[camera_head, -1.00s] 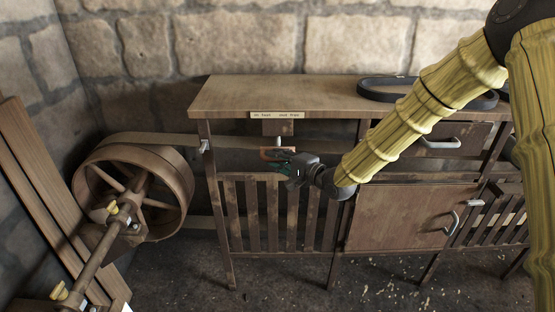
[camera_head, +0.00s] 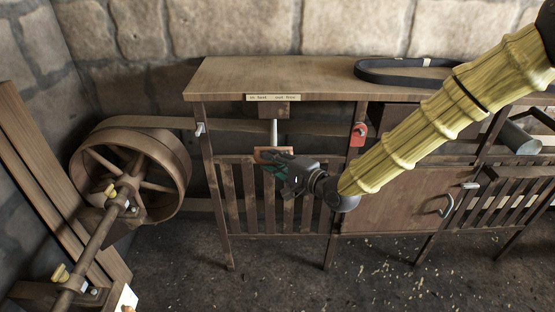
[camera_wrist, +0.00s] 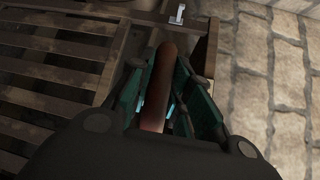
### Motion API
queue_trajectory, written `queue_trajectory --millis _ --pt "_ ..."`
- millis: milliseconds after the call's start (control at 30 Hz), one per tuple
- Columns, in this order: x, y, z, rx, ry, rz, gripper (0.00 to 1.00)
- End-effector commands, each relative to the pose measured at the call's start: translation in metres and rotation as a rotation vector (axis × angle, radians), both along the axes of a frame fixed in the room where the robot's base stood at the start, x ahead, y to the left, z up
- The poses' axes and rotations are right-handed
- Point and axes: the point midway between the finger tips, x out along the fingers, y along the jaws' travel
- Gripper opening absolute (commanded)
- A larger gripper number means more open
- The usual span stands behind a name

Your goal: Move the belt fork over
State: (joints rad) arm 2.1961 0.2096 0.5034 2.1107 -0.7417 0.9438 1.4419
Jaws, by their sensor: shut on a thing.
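The belt fork's wooden block (camera_head: 274,111) hangs under the front edge of the bench top, below a small pale label (camera_head: 272,97) whose text is too small to read surely. A bright metal rod (camera_head: 274,132) drops from the block to a reddish-brown wooden grip (camera_head: 268,153). My gripper (camera_head: 281,169) is at this grip, in front of the slatted panel. In the wrist view my gripper (camera_wrist: 160,92) has its green-padded fingers on both sides of the rounded brown grip (camera_wrist: 157,88). The flat belt (camera_head: 240,125) runs behind the rod; the fork's hold on it is hidden.
A large spoked pulley (camera_head: 130,170) carries the belt at the left. The bench top (camera_head: 290,75) holds a dark belt loop (camera_head: 400,73). A red part (camera_head: 358,134) sits by the bench leg, near my arm.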

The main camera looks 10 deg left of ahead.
Motion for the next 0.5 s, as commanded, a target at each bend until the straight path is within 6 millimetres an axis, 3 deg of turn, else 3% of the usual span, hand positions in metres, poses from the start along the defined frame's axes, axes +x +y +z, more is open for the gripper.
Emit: queue_trajectory --millis 33,133,500 --pt "-0.0037 -0.0002 -0.0035 -0.004 0.006 0.005 0.24" --pt "-0.0038 0.0000 -0.0034 -0.004 0.006 0.005 0.42" --pt "-0.0032 -0.0016 -0.0016 -0.002 0.003 0.003 0.42"
